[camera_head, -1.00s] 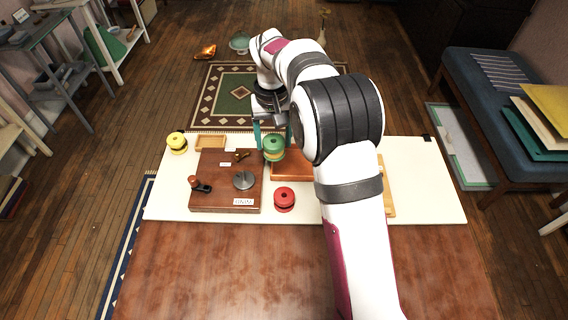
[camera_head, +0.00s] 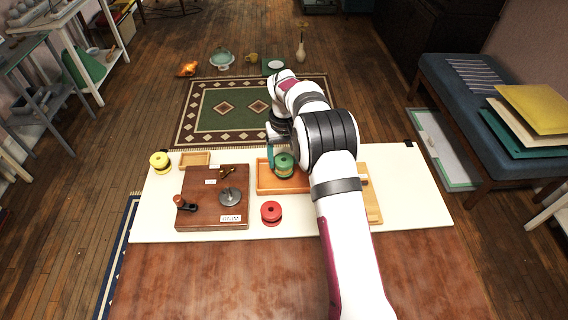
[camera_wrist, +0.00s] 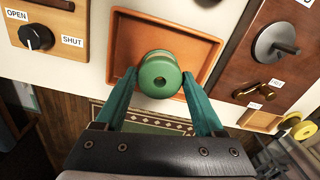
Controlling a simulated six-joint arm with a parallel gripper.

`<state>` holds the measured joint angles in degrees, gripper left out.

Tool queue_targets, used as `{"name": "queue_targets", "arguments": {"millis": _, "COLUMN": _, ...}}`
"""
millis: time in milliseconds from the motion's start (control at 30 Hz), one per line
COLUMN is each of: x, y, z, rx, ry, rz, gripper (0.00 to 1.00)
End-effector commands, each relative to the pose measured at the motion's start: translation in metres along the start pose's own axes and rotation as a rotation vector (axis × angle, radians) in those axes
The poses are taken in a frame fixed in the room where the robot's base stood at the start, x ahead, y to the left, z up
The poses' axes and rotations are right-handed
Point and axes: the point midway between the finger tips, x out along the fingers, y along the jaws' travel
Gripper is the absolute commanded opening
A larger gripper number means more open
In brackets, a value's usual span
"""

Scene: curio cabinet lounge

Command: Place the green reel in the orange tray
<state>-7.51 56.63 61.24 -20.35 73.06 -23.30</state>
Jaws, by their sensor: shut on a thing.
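The green reel (camera_head: 285,162) is held by my gripper (camera_head: 278,155) over the orange tray (camera_head: 264,183). In the wrist view the green reel (camera_wrist: 160,76) sits between the two teal fingers of my gripper (camera_wrist: 160,88), with the orange tray (camera_wrist: 128,42) behind it. The tray looks otherwise empty, though the reel and my arm hide part of it. Whether the reel touches the tray floor I cannot tell.
A red reel (camera_head: 271,211) stands in front of the tray. A brown board with a crank and knobs (camera_head: 212,213) lies to the left. A yellow reel (camera_head: 160,160) and a small wooden tray (camera_head: 194,160) are at the back left. An OPEN/SHUT dial (camera_wrist: 36,37) is beside the orange tray.

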Motion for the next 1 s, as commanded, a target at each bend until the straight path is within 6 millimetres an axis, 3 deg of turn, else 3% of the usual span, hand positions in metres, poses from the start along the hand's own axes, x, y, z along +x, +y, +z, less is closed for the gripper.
{"name": "queue_targets", "arguments": {"millis": 133, "x": 0.024, "y": 0.000, "z": 0.001, "rx": -0.001, "ry": -0.001, "rz": -0.001, "gripper": 0.00}}
{"name": "queue_targets", "arguments": {"millis": 467, "x": 0.029, "y": 0.000, "z": 0.001, "rx": 0.000, "ry": 0.000, "rz": -0.001, "gripper": 0.00}}
{"name": "queue_targets", "arguments": {"millis": 500, "x": 0.029, "y": 0.000, "z": 0.001, "rx": 0.000, "ry": 0.000, "rz": -0.001, "gripper": 0.72}}
{"name": "queue_targets", "arguments": {"millis": 667, "x": 0.029, "y": 0.000, "z": 0.001, "rx": 0.000, "ry": 0.000, "rz": -0.001, "gripper": 1.00}}
{"name": "queue_targets", "arguments": {"millis": 867, "x": 0.028, "y": 0.000, "z": 0.001, "rx": 0.000, "ry": 0.000, "rz": -0.001, "gripper": 1.00}}
{"name": "queue_targets", "arguments": {"millis": 1000, "x": 0.011, "y": 0.001, "z": -0.001, "rx": 0.000, "ry": 0.004, "rz": 0.000, "gripper": 1.00}}
